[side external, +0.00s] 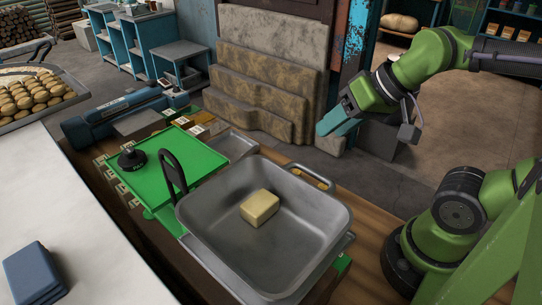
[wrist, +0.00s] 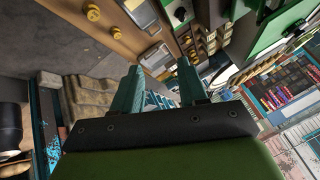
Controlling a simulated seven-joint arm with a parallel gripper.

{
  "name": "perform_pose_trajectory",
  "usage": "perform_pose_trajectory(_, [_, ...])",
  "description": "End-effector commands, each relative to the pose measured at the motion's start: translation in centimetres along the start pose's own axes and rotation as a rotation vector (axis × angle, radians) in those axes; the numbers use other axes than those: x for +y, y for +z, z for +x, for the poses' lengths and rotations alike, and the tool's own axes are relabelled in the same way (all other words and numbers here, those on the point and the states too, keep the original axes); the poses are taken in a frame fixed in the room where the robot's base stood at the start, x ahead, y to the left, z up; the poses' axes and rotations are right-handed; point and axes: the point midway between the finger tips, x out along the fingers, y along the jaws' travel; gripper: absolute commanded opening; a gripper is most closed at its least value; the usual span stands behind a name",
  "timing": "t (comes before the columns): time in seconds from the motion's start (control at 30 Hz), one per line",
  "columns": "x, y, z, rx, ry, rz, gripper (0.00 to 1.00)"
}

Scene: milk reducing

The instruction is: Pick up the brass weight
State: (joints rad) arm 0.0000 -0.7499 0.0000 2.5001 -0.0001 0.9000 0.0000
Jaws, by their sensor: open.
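My gripper (side external: 335,122) has teal fingers and is open, raised at the right of the side view, well away from the pan and scale. In the wrist view its two fingers (wrist: 158,66) stand apart with nothing between them. A pale yellow block (side external: 260,208) lies in a grey metal pan (side external: 215,222); I cannot tell whether it is the brass weight. Several small brass-coloured round pieces (wrist: 93,12) show on a wooden surface in the wrist view.
The green tray (side external: 160,187) holds a black knobbed object (side external: 131,159). A black handle (side external: 172,175) stands up at the pan's left. Stone slabs (side external: 262,85) lean behind the bench. A white counter (side external: 70,215) with a blue-grey block (side external: 36,272) is at left.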

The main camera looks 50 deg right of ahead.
Motion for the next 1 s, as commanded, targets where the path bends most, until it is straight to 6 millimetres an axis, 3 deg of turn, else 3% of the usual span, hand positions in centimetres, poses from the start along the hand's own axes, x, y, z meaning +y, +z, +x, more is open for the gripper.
perform_pose_trajectory(0.37, [0.0, 0.0, 0.0, 0.0, 0.0, 0.0, 0.43])
perform_pose_trajectory(0.53, [0.0, 0.0, 0.0, 0.0, 0.0, 0.0, 0.66])
perform_pose_trajectory(0.8, [0.0, 0.0, 0.1, -0.005, 0.002, 0.001, 0.66])
perform_pose_trajectory(1.0, [1.3, -0.5, 2.6, -0.119, 0.069, 0.04, 0.66])
